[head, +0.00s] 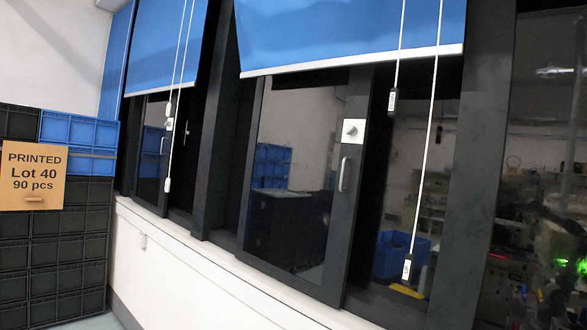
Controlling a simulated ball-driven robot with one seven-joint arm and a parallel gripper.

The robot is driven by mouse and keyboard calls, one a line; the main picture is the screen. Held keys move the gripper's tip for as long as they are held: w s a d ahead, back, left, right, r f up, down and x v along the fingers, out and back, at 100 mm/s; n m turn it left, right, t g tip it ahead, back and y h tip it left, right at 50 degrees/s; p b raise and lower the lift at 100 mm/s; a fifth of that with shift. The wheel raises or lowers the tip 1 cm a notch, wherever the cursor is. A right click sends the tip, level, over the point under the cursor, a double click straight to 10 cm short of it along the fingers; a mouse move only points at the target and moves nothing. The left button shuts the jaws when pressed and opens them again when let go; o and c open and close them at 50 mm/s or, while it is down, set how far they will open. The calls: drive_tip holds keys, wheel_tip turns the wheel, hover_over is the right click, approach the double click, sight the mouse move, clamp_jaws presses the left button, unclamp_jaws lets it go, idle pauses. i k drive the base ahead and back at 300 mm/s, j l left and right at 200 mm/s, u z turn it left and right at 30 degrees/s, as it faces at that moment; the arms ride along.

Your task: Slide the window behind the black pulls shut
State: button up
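Two black cord pulls with white labels hang before the right-hand window: the upper black pull (391,102) and the lower black pull (407,267). Behind them is an open gap showing a blue crate in the room beyond. The window's black-framed sliding sash (343,222) stands to the left of this gap, so the window is open. The sash has a small upright metal handle (344,174) on its right stile and a square silver lock plate (353,131) above it. My gripper is not in view.
Blue blinds (350,30) hang partly lowered. The left window's sash (151,150) has pale pulls (167,185) before it. A white sill (210,258) runs below. A dark post (480,170) stands right of the gap.

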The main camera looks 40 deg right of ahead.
sight(302, 182)
drive_tip(key=i+z, duration=0.3)
drive_tip(key=i, duration=0.4)
drive_tip(key=i+j+z, duration=0.2)
drive_tip(key=i+z, duration=0.15)
drive_tip(key=i, duration=0.4)
drive_tip(key=i+z, duration=0.35)
drive_tip(key=i, duration=0.25)
drive_tip(key=i+j+z, duration=0.15)
drive_tip(key=i+z, duration=0.2)
drive_tip(key=i, duration=0.25)
